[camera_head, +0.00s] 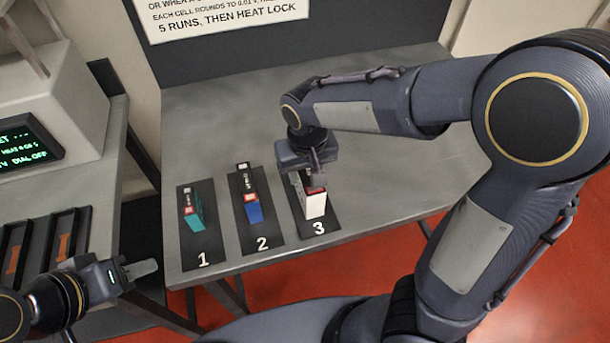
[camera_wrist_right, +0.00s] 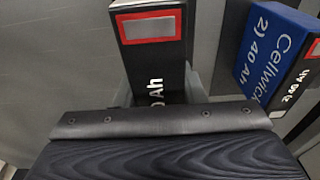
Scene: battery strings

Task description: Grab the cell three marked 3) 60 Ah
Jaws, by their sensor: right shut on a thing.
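The white cell (camera_head: 315,207) with a red-framed label stands at the dark mat marked 3 (camera_head: 321,226) on the grey table. My right gripper (camera_head: 317,180) comes down over it from above and is shut on it. In the right wrist view the cell's top (camera_wrist_right: 152,24) shows its red-framed patch and dark side, with "0 Ah" partly readable; the gripper body hides the rest. I cannot tell whether the cell touches the mat. My left gripper (camera_head: 146,269) is at the lower left, away from the cells; its finger gap is not clear.
A blue cell (camera_head: 254,213) stands on mat 2 and a teal cell (camera_head: 194,217) on mat 1. The blue one shows "2) 40 Ah" in the right wrist view (camera_wrist_right: 277,52). A device with a green-text screen (camera_head: 28,140) and dark slots (camera_head: 58,231) are at left. The table's back is clear.

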